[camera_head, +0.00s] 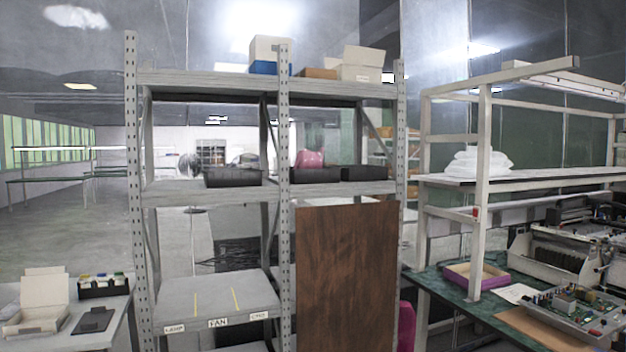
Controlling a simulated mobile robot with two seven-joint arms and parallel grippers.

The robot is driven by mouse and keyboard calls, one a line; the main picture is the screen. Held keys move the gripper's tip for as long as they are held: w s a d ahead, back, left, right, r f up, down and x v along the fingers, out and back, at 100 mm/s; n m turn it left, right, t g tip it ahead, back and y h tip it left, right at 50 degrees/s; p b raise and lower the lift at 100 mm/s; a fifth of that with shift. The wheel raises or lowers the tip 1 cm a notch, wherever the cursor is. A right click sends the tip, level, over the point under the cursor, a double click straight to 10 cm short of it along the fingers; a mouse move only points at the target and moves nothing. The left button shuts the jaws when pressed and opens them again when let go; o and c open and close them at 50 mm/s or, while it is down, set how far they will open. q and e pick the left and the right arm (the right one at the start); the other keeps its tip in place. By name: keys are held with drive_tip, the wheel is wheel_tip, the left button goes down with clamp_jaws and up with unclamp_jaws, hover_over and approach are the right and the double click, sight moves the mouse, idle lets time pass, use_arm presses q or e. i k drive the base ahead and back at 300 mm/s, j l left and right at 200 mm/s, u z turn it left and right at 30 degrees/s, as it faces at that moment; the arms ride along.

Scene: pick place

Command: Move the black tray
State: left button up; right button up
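Black trays stand in a row on the middle shelf of a grey metal rack. One black tray (234,178) is in the left bay. I cannot tell which one the task names. Neither of my grippers is in view.
The grey rack (215,191) fills the middle. Its lower left shelf (215,297) is bare with labels; a brown board (345,275) covers the lower right. Cardboard boxes (361,65) are on top. A side table (100,325) is left, a green workbench (450,290) right.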

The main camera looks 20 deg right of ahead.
sight(327, 175)
drive_tip(key=i+l+u, duration=0.1)
drive_tip(key=i+l, duration=0.2)
drive_tip(key=l, duration=0.15)
drive_tip(key=i+l, duration=0.3)
drive_tip(key=l, duration=0.2)
drive_tip(key=i+l+u, duration=0.15)
drive_tip(key=l, duration=0.3)
drive_tip(key=i+l, duration=0.35)
drive_tip(key=l, duration=0.15)
drive_tip(key=i+l+u, duration=0.15)
drive_tip(key=i+l, duration=0.15)
drive_tip(key=l, duration=0.2)
drive_tip(key=i+l+u, duration=0.1)
drive_tip(key=l, duration=0.45)
drive_tip(key=i+l, duration=0.3)
drive_tip(key=l, duration=0.25)
drive_tip(key=i+l+u, duration=0.15)
drive_tip(key=l, duration=0.4)
drive_tip(key=i, duration=0.1)
